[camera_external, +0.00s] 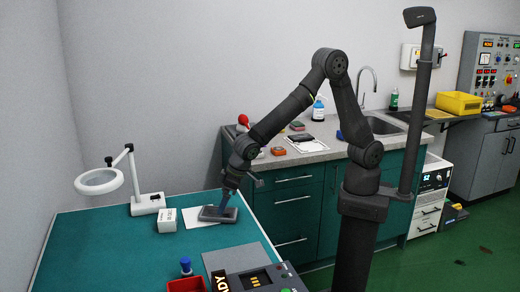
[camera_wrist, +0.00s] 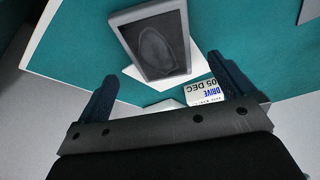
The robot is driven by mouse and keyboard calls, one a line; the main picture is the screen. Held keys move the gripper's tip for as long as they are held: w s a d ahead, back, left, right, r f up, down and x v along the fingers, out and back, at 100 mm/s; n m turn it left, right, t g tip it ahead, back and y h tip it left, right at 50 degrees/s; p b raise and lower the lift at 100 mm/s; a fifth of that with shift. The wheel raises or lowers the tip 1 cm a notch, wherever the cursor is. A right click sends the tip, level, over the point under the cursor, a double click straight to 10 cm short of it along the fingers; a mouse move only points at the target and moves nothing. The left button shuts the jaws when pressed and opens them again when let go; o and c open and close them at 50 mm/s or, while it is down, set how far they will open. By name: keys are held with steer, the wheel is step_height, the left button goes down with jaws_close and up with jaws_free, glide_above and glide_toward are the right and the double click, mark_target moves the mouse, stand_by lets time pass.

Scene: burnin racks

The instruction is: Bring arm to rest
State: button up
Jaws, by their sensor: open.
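My gripper (camera_external: 227,195) points down over the teal bench in the external view, at the end of my bent arm. It is close above a flat grey pad (camera_external: 218,214); whether it touches the pad I cannot tell. In the wrist view, the two blue fingers of my gripper (camera_wrist: 164,84) stand wide apart with nothing between them. The grey pad (camera_wrist: 155,42), with a dark face and a faint oval, lies beyond the fingertips there. A white box (camera_external: 166,220) stands left of the pad; a printed white label (camera_wrist: 204,93) shows by the right finger.
White paper (camera_external: 196,217) lies partly under the pad. A ring magnifier lamp (camera_external: 98,181) stands at the bench's left. A red bin (camera_external: 186,285) and a grey device (camera_external: 252,266) are at the front. A counter with a sink (camera_external: 383,122) is behind my arm.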

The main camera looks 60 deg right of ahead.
steer(key=v, duration=0.8)
steer(key=x, duration=1.2)
steer(key=shift+f, duration=0.35)
steer(key=r, duration=0.5)
steer(key=shift+d+r, duration=0.25)
steer(key=w+d+r+m+h, duration=0.1)
steer(key=w+d+r+m, duration=0.2)
steer(key=d, duration=0.9)
steer(key=w+d+r+m+h, duration=0.15)
steer(key=w+d+r, duration=0.25)
steer(key=d, duration=0.8)
steer(key=s+d+m+g+h, duration=0.2)
steer(key=d+m, duration=1.1)
steer(key=d, duration=1.8)
steer(key=shift+s+h, duration=0.75)
steer(key=shift+s, duration=0.4)
